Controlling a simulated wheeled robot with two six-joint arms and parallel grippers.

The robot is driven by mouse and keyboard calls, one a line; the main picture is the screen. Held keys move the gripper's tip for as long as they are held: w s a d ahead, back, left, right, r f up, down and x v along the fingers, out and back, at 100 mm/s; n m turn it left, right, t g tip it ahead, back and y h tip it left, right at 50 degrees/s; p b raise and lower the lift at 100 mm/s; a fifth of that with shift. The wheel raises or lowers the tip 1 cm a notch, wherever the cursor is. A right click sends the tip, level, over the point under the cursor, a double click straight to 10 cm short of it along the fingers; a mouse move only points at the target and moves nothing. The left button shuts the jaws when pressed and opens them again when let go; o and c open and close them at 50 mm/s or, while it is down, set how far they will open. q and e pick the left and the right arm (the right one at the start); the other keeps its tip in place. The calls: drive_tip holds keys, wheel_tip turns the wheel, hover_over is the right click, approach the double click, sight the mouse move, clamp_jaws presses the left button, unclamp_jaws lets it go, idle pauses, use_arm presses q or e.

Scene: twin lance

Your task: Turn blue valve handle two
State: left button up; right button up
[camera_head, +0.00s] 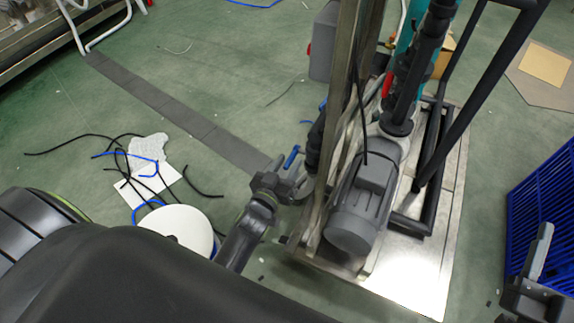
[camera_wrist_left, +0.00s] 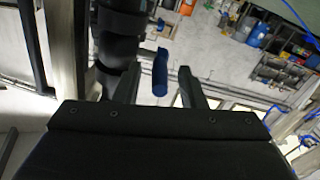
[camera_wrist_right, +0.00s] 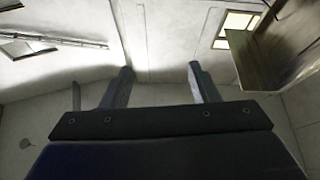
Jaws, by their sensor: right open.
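A blue valve handle (camera_head: 292,157) sticks out beside the dark pipe of the pump skid in the head view. My left gripper (camera_head: 284,184) is right at it. In the left wrist view the blue handle (camera_wrist_left: 160,76) lies between the two fingers of my left gripper (camera_wrist_left: 158,88), with a gap on each side. The left gripper is open. A second small blue part (camera_head: 323,103) shows higher up by the pipe, mostly hidden; I cannot tell whether it is another handle. My right gripper (camera_wrist_right: 162,85) is open and empty, away from the valve, at the lower right of the head view.
Metal posts (camera_head: 335,130) and a grey motor (camera_head: 362,205) stand just right of my left gripper. A blue crate (camera_head: 545,200) is at the right. Loose cables and a white round object (camera_head: 180,228) lie on the green floor to the left.

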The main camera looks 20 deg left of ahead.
use_arm(q)
clamp_jaws()
idle(0.3)
